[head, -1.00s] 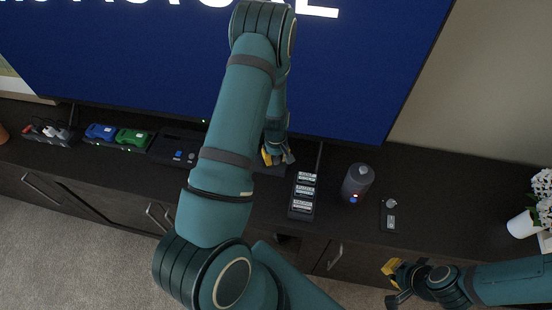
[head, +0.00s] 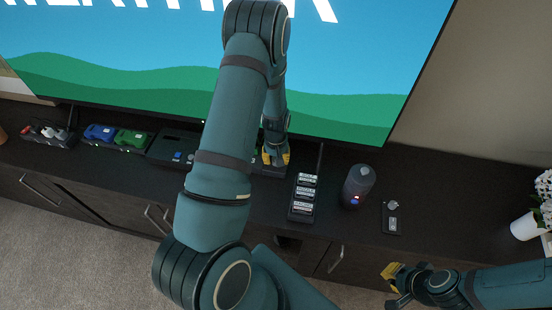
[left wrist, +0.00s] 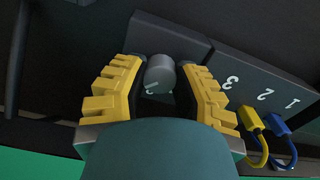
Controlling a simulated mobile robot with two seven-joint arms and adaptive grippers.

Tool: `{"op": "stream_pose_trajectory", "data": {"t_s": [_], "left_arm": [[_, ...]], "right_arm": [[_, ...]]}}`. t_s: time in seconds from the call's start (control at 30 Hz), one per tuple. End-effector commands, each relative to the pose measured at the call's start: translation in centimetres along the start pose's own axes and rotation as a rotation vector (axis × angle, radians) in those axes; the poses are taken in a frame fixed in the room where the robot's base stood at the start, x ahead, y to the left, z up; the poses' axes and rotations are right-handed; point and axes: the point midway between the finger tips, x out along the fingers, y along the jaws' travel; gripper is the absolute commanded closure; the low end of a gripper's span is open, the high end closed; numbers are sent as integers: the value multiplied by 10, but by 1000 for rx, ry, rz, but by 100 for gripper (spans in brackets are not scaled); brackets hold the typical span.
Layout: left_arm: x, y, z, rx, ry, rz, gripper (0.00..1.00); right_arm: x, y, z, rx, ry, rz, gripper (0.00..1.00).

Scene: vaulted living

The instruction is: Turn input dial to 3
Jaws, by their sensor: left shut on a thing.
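The input dial (left wrist: 160,74) is a grey round knob with a pale mark. In the left wrist view it sits between the yellow-padded fingers of my left gripper (left wrist: 158,88), which is shut on it. A number is partly hidden below the knob. The dark switch box (left wrist: 225,65) beside it bears the numbers 3, 2 and 1. In the head view my left gripper (head: 275,158) is at the box below the screen, and my arm hides much of it. My right gripper (head: 392,284) is open and empty in front of the cabinet.
A yellow plug (left wrist: 251,120) and a blue plug (left wrist: 278,126) with cables are at the box.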

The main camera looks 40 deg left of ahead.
Motion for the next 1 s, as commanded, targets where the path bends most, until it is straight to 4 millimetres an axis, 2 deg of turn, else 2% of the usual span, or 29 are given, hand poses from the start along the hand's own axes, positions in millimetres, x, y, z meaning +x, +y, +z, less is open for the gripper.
{"op": "stream_pose_trajectory", "data": {"t_s": [0.13,0.17,0.23,0.53,0.67,0.77,1.0], "left_arm": [[1,0,3,1,-8,-1,100],[1,0,3,1,-8,-1,61],[1,0,3,1,-7,-1,37],[0,0,1,-1,-3,-1,36],[-7,0,0,0,-1,-1,36],[-21,0,0,-1,1,0,36],[-70,1,0,0,1,2,36]], "right_arm": [[0,0,0,0,0,0,100],[0,0,0,0,0,0,100],[0,0,0,0,0,0,100],[0,0,0,0,0,0,100],[0,0,0,0,1,0,100],[0,0,0,0,1,0,100],[0,0,0,0,0,0,100]]}}
